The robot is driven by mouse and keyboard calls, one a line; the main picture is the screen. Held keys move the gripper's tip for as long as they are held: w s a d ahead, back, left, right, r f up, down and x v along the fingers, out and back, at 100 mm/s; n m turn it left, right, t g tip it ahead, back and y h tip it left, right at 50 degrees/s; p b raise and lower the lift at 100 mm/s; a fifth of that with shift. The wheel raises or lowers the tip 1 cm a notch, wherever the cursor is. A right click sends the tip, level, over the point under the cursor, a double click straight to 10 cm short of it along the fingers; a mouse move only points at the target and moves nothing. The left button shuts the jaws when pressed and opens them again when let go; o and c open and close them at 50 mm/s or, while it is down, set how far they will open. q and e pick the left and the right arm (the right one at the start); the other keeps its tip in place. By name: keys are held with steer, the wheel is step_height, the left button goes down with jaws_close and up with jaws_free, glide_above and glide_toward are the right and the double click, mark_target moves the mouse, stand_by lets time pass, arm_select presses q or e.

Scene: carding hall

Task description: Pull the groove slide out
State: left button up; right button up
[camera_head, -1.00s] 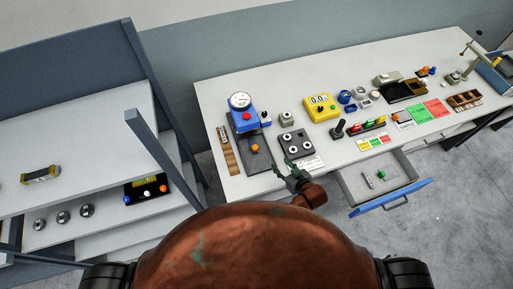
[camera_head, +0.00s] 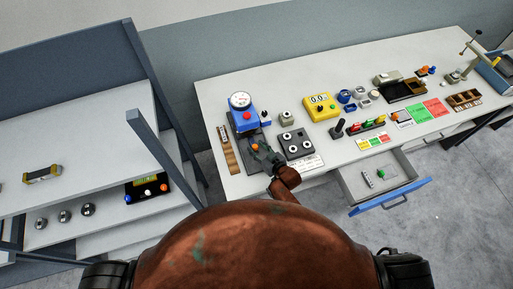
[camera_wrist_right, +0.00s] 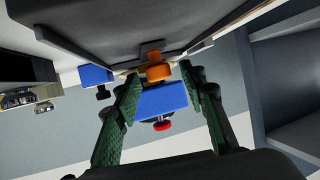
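The groove slide appears to be the dark part with an orange knob (camera_head: 255,147) in front of the blue gauge stand (camera_head: 242,118). My right gripper (camera_head: 262,152) is over the dark plate, right at the knob, and partly hides the slide. In the right wrist view, the orange knob (camera_wrist_right: 157,73) sits between the tips of my two green fingers (camera_wrist_right: 160,77). The fingers stand apart, with no clear contact on the knob. My left gripper is not in view.
A grey block with round sockets (camera_head: 296,143) stands close right of my gripper. A wooden strip (camera_head: 228,150) lies to the left. An open drawer (camera_head: 352,182) juts out at the front right. A grey shelf rack (camera_head: 150,140) stands left of the table.

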steer(key=shift+c, duration=0.5)
jaws_close()
steer(key=shift+a, duration=0.1)
